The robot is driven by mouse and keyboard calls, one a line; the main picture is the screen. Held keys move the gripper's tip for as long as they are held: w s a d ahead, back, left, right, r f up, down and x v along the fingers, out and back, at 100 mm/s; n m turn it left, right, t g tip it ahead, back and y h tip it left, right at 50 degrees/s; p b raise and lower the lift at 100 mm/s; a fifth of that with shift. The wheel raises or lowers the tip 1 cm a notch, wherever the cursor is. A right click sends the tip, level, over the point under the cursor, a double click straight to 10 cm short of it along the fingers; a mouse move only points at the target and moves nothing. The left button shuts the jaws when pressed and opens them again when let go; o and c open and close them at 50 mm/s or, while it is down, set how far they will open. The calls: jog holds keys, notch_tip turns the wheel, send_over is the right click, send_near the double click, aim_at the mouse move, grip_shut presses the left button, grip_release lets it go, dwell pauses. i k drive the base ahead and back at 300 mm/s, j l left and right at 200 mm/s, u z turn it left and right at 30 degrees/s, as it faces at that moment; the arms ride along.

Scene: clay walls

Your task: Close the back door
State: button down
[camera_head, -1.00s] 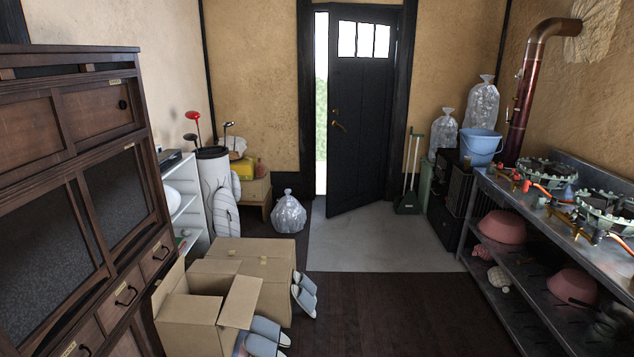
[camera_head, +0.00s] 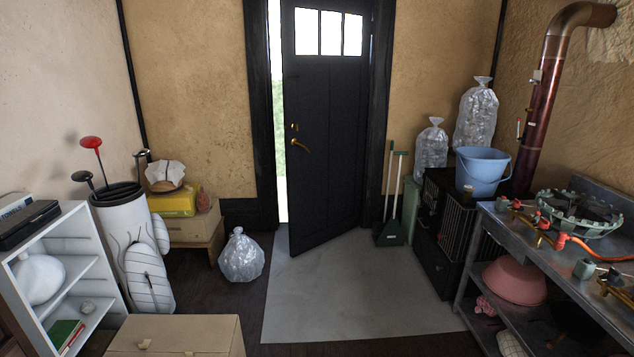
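The back door (camera_head: 330,140) is a dark panelled door with three small panes at its top. It stands ajar, hinged on the right and swung into the room. A bright strip of outdoors (camera_head: 279,140) shows between its left edge and the dark door frame (camera_head: 262,130). A brass handle (camera_head: 300,144) sits near the door's left edge, with a small brass lock above it. My gripper is not in view.
A grey floor patch (camera_head: 350,285) before the door is clear. A clear rubbish bag (camera_head: 241,257) sits left of it. A cardboard box (camera_head: 175,336) and white shelf (camera_head: 75,245) are at left. A broom and dustpan (camera_head: 390,232), black crates (camera_head: 436,250) and metal stove table (camera_head: 560,270) line the right.

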aim_at(328, 104)
jog(key=i, duration=1.85)
jog(key=i+l+u, duration=0.1)
jog(key=i, duration=1.75)
